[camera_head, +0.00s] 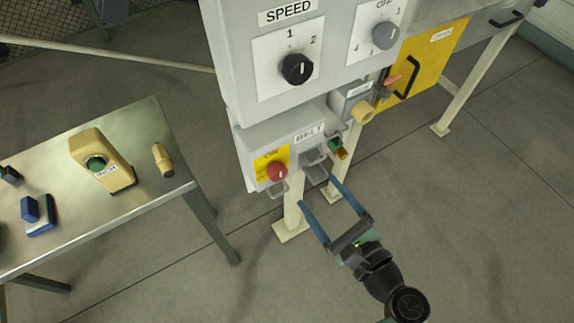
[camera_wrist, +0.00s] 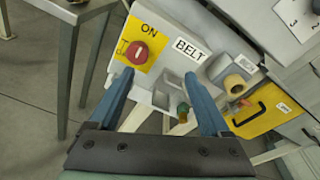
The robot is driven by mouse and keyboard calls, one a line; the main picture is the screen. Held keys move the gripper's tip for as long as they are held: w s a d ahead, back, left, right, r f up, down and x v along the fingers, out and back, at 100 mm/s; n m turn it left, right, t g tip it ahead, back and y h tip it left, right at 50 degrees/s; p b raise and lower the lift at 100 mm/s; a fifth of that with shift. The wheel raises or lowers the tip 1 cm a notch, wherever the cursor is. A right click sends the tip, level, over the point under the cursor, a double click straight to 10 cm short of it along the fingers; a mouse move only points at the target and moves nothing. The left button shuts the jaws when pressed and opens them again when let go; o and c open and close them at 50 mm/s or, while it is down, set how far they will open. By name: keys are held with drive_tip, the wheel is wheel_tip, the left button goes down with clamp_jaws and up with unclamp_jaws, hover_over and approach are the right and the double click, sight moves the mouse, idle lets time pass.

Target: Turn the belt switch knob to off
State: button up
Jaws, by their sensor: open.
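The belt switch knob (camera_head: 277,171) is red and sits on a yellow plate marked ON, on a grey box labelled BELT (camera_head: 309,134). In the wrist view the knob (camera_wrist: 137,52) is at the upper left, with a pale mark on its face that seems to point up toward the ON lettering.
The SPEED cabinet (camera_head: 222,60) with black and grey knobs hangs above the box. Grey brackets (camera_head: 314,157) and a green-and-amber part sit to the knob's right. A metal table (camera_head: 140,125) with a yellow button box stands left.

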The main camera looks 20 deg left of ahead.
sight(280, 176)
drive_tip(key=s+f+m+y, duration=0.2)
drive_tip(key=s+f+m, duration=0.2)
drive_tip(key=m, duration=0.1)
drive_tip(key=shift+t, duration=0.3)
drive_tip(key=x, duration=1.2)
drive_tip(key=shift+w+a+r, duration=0.1)
drive_tip(key=shift+w+a, duration=0.05)
drive_tip(key=shift+a, duration=0.1)
clamp_jaws()
